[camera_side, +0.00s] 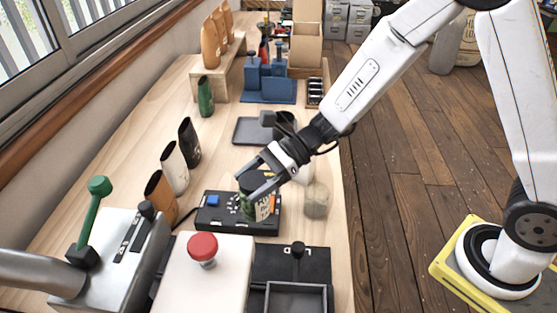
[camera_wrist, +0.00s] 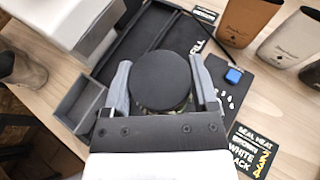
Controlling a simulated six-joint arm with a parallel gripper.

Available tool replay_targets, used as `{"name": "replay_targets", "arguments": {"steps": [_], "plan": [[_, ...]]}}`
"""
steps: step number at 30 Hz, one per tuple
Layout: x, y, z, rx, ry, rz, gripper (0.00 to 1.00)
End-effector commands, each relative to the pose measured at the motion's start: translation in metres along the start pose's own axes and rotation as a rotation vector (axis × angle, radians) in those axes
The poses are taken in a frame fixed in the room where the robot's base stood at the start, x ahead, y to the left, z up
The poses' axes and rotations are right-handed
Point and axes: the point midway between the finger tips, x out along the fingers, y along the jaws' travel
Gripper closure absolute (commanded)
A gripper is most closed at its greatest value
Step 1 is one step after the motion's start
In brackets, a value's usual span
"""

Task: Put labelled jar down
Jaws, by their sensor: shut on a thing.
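In the wrist view the jar's lid (camera_wrist: 162,76) fills the space between the two grey fingers of my gripper (camera_wrist: 160,88). The lid hides most of the jar's body there. The jar looks roughly upright; I cannot tell whether its bottom touches the panel.
The black panel (camera_side: 215,222) carries a blue button. A white machine with a red knob (camera_side: 202,248) is in front. Several pouches (camera_side: 174,168) stand on the left. A grey tray (camera_side: 250,132) lies behind.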

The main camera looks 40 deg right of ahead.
Motion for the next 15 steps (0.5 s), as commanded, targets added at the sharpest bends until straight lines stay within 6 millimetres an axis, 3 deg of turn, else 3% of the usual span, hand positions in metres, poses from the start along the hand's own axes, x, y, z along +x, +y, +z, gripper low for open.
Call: {"name": "replay_targets", "arguments": {"steps": [3,9,15], "plan": [[-0.022,-0.033,-0.004,0.055,0.002,-0.143,0.99],[-0.065,-0.081,-0.013,0.153,0.002,-0.369,0.99],[-0.098,-0.108,-0.021,0.224,0.001,-0.516,0.99]]}}
